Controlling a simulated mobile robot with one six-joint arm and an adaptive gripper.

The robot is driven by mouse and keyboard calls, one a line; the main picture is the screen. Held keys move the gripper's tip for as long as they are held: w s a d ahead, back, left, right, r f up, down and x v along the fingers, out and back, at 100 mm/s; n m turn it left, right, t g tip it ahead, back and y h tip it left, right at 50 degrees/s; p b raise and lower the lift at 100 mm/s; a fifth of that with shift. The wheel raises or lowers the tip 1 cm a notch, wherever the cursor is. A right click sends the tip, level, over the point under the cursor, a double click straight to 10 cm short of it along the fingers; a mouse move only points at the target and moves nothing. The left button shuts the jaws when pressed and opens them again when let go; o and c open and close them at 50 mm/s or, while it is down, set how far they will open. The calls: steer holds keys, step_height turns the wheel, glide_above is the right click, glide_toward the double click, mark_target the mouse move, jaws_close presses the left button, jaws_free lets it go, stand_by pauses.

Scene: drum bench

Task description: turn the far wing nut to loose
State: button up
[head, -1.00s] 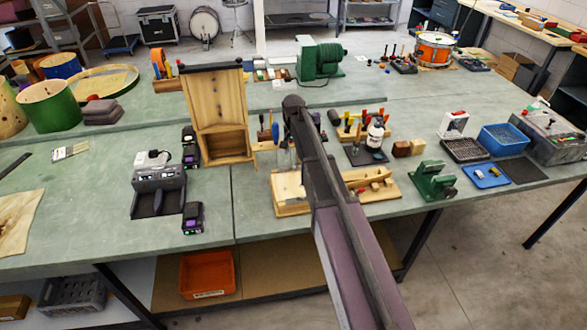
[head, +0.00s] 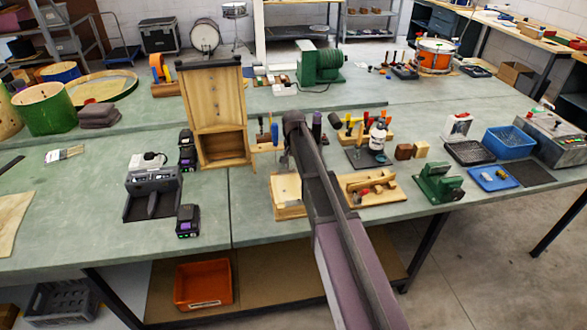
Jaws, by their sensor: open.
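I cannot make out the far wing nut or any other wing nut; they are too small or hidden behind my arm. A wooden block with a pale top (head: 287,190) stands at the front of the bench, partly covered by my arm. Beside it, to the right, is a wooden board (head: 392,196) with wooden pieces and a red part on it. My gripper (head: 284,162) hangs below the arm's end, above the back of the wooden block. It is open, small and mostly hidden by my arm, and I cannot tell whether it touches anything.
A tall wooden cabinet (head: 214,105) stands left of my arm. A green vise-like tool (head: 438,184) is at the right, with a blue bin (head: 508,142) beyond it. A black charger (head: 152,190) sits at the left.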

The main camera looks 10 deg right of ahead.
stand_by(0.3)
jaws_close()
steer(key=shift+n, duration=0.6)
steer(key=n, duration=0.3)
steer(key=shift+n, duration=0.3)
steer(key=n, duration=0.4)
steer(key=shift+n, duration=0.3)
steer(key=n, duration=0.8)
steer(key=shift+n, duration=0.4)
